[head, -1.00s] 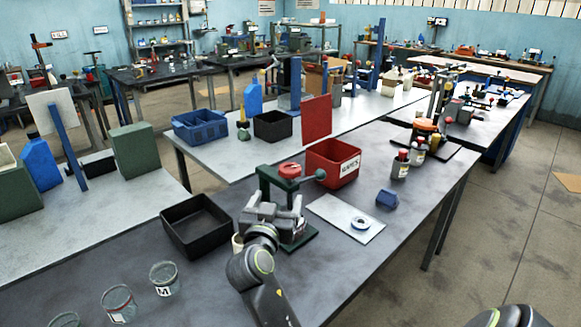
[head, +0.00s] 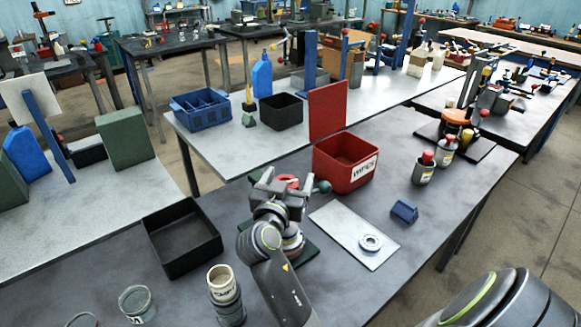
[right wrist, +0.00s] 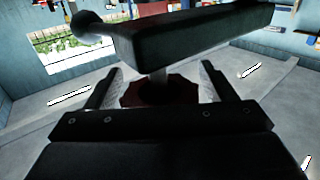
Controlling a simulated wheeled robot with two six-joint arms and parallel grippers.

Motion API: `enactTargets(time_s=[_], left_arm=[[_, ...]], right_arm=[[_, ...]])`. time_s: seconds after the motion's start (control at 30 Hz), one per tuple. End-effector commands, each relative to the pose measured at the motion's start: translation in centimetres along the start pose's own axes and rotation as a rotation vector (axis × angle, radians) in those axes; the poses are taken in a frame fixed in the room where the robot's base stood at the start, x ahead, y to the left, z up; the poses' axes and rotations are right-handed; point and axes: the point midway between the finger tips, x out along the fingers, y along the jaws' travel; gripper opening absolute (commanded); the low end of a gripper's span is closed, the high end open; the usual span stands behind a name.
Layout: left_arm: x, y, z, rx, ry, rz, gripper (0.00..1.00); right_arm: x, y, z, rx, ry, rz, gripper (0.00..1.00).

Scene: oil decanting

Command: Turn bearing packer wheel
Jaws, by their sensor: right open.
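The bearing packer stands on the dark table. Its red wheel (head: 287,181) shows only partly behind my right gripper (head: 283,188), and its green base (head: 308,252) shows beside my wrist. A dark knob (head: 323,187) sits to the right of the wheel. My right gripper is open, with its fingers at the wheel. In the right wrist view, a dark red part (right wrist: 160,92) lies between the two spread fingers (right wrist: 162,80), and a dark bar with a ball end (right wrist: 180,38) crosses above. I cannot tell whether the fingers touch the wheel. My left gripper is not in view.
A black tray (head: 183,268) is left of the packer, with a tin (head: 222,281) near my arm. A red WIPES bin (head: 349,178) stands behind right. A pale plate (head: 345,246) holding a ring bearing (head: 371,242) and a blue block (head: 404,211) lie to the right.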

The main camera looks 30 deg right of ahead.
Motion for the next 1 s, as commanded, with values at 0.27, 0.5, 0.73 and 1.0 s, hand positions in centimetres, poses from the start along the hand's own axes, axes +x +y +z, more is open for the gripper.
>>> enactTargets(time_s=[0.27, 0.5, 0.73, 1.0], left_arm=[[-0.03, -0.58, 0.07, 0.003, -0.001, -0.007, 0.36], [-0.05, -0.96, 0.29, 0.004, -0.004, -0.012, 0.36], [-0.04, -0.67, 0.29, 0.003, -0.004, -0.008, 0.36], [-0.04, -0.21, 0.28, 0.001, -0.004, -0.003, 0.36]], right_arm=[[-0.02, 0.03, 0.04, 0.0, 0.0, 0.001, 0.77], [-0.01, 0.02, 0.04, 0.0, -0.001, 0.001, 0.45], [-0.01, 0.02, 0.05, -0.001, -0.001, 0.001, 0.33], [-0.01, 0.02, 0.06, -0.001, -0.001, 0.001, 0.33]])
